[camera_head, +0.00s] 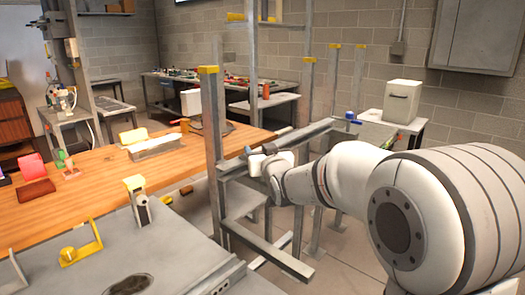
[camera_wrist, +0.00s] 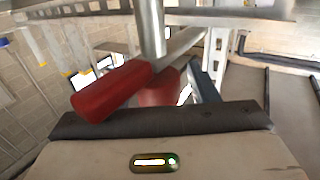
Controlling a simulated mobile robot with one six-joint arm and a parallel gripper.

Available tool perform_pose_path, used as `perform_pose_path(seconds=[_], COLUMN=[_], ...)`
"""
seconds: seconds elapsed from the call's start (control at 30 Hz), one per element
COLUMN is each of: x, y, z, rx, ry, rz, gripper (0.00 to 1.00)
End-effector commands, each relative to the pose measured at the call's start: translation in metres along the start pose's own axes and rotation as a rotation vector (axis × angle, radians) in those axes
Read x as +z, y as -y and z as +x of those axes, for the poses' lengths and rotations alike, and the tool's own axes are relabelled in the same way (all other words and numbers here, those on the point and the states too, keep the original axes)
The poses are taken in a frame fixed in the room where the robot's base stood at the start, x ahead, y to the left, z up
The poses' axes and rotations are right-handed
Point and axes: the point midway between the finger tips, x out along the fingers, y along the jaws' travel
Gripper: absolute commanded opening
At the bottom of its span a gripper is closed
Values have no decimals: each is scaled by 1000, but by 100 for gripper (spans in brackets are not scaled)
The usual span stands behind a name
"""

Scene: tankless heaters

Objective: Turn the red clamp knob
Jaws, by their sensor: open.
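The red clamp knob (camera_wrist: 112,92) shows in the wrist view as a long red handle slanting from lower left to upper right. A second red part (camera_wrist: 160,90) sits right behind it, below an upright metal rod (camera_wrist: 151,30). My gripper (camera_head: 262,160) is at the metal frame in the head view, with its pale body and dark edge along the bottom of the wrist view. The knob is just beyond that dark edge. My gripper is open; I cannot tell whether it touches the knob. In the head view I cannot make out the knob.
Upright grey posts with yellow tops (camera_head: 209,110) and horizontal bars (camera_head: 268,252) stand close around my gripper. A wooden-topped table (camera_head: 100,185) lies to the left. A grey metal bench (camera_head: 165,255) is in front.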

Motion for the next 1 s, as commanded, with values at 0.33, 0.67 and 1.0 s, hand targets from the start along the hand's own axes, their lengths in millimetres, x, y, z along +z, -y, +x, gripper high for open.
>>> perform_pose_path(seconds=[0.33, 0.67, 1.0], x=[0, 0, -1], y=[-1, -4, -1], z=[0, -1, 0], rx=[1, 2, -58], ry=[0, 0, 0], rz=[0, -1, -1], gripper=[30, 9, 9])
